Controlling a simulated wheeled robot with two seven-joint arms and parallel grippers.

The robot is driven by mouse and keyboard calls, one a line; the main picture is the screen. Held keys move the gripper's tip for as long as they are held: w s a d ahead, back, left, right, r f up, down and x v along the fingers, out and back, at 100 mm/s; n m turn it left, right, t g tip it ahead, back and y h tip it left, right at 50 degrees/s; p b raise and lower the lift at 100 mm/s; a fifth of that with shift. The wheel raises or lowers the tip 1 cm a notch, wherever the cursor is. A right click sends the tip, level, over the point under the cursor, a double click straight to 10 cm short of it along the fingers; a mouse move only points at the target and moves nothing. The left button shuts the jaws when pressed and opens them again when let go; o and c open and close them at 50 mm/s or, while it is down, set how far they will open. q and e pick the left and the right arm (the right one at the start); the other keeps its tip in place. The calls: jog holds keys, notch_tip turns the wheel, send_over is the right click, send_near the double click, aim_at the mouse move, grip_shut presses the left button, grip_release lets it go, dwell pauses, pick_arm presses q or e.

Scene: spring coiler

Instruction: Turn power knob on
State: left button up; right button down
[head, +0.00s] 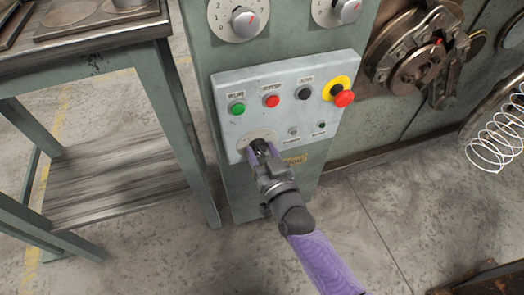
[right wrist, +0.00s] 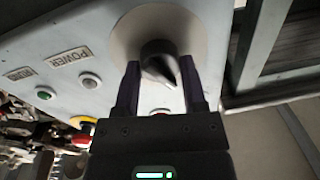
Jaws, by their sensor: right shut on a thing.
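The power knob (right wrist: 158,62) is a black rotary knob on a round pale plate, seen in the right wrist view. In the head view its plate (head: 246,136) shows at the lower left of the grey control panel (head: 222,88), with the knob mostly hidden by my right gripper (head: 262,150). In the right wrist view my right gripper (right wrist: 160,90) has one dark finger on each side of the knob and is shut on it. A label reading POWER (right wrist: 72,56) is on the panel beside the plate. My left gripper is not in view.
The panel also carries a green button (head: 237,108), a red button (head: 271,101), a black button (head: 304,94) and a red emergency stop (head: 343,99) on yellow. A workbench (head: 95,40) stands at the left. A wire coil (head: 497,140) is at the right.

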jog(key=m, duration=0.3)
jog(key=shift+f, duration=0.15)
jog(key=shift+m, duration=0.9)
jog(key=m, duration=0.3)
jog(key=m+b, duration=0.1)
jog(key=m, duration=0.1)
jog(key=shift+f+m+t+h, duration=0.1)
jog(key=shift+m+t+h, duration=0.3)
jog(key=shift+m, duration=1.2)
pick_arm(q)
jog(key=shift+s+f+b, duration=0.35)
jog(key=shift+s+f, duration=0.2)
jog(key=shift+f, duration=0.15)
pick_arm(e)
jog(key=shift+m, duration=1.2)
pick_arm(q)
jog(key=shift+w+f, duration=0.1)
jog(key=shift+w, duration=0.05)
